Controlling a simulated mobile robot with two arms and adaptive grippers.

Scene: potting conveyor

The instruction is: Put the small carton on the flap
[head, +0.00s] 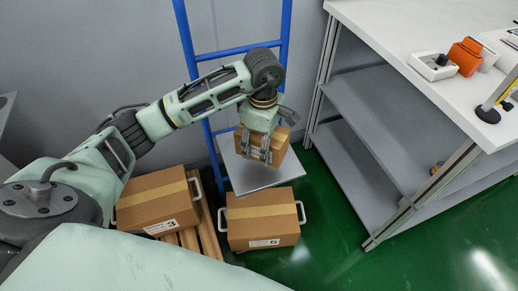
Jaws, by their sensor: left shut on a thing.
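The small carton (282,145) is brown with a tape strip, and my left gripper (257,157) is shut on it from above. The fingers lie across its near side and hide part of it. The flap (247,181) is a flat pale grey plate in front of a blue tubular frame (236,49). The carton is over the flap's upper right part in the head view. I cannot tell whether its bottom touches the flap. My right gripper is not in view.
A larger taped carton (263,226) with white handles stands just in front of the flap. Another (158,209) lies on a wooden pallet (207,222) at left. A white-topped workbench (398,30) with grey shelves (365,110) stands at right. Green floor (335,225) is clear between.

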